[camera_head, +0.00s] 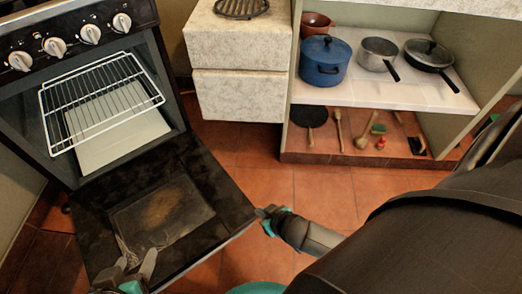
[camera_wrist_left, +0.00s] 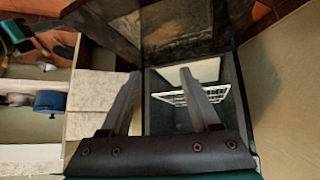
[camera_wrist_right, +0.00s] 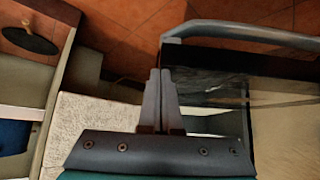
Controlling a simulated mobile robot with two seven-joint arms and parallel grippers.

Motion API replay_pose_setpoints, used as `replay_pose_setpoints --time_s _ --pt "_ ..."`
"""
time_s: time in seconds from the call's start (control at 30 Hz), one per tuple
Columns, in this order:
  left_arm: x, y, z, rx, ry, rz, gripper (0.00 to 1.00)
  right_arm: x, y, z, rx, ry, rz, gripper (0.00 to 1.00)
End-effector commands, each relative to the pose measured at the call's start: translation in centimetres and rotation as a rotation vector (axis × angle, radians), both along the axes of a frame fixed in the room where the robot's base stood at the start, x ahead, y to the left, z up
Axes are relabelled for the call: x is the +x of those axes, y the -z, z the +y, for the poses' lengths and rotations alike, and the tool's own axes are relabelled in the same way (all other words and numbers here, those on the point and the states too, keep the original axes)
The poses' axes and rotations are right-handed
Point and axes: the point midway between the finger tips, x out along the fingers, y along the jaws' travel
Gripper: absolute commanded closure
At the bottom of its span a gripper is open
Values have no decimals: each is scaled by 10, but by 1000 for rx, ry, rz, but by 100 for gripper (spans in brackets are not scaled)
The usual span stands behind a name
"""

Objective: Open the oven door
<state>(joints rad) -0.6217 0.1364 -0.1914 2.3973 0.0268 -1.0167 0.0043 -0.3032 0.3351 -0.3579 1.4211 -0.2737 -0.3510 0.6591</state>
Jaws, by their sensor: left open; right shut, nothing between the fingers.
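The oven (camera_head: 100,50) stands at the left of the head view. Its dark door (camera_head: 215,200) is folded down and out, so the cavity with a wire rack (camera_head: 100,95) shows. My left gripper (camera_head: 133,255) is open and empty over the lower part of the door; its spread fingers also show in the left wrist view (camera_wrist_left: 163,85). My right gripper (camera_head: 263,211) is shut and empty close beside the door's right corner; whether it touches is unclear. In the right wrist view its closed fingers (camera_wrist_right: 160,75) are near the grey door handle (camera_wrist_right: 245,33).
A stone-faced drawer cabinet (camera_head: 240,95) stands right of the oven. An open shelf (camera_head: 400,95) holds a blue pot (camera_head: 325,65), a saucepan (camera_head: 377,55) and a frying pan (camera_head: 428,55), with utensils below. Tiled floor (camera_head: 325,195) is clear between door and shelf.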

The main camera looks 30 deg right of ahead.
Motion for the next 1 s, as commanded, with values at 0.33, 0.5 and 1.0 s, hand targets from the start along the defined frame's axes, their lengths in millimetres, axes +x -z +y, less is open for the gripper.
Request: replay_pose_setpoints --time_s 0.33,0.5,1.0 --pt "8 0 -13 -45 15 -90 38 -2 10 0 0 0 0 100" --pt "9 0 -14 -49 15 -99 38 -2 10 0 -1 -1 0 100" --pt "7 -1 -11 -39 14 -80 38 -3 8 0 0 0 0 100"
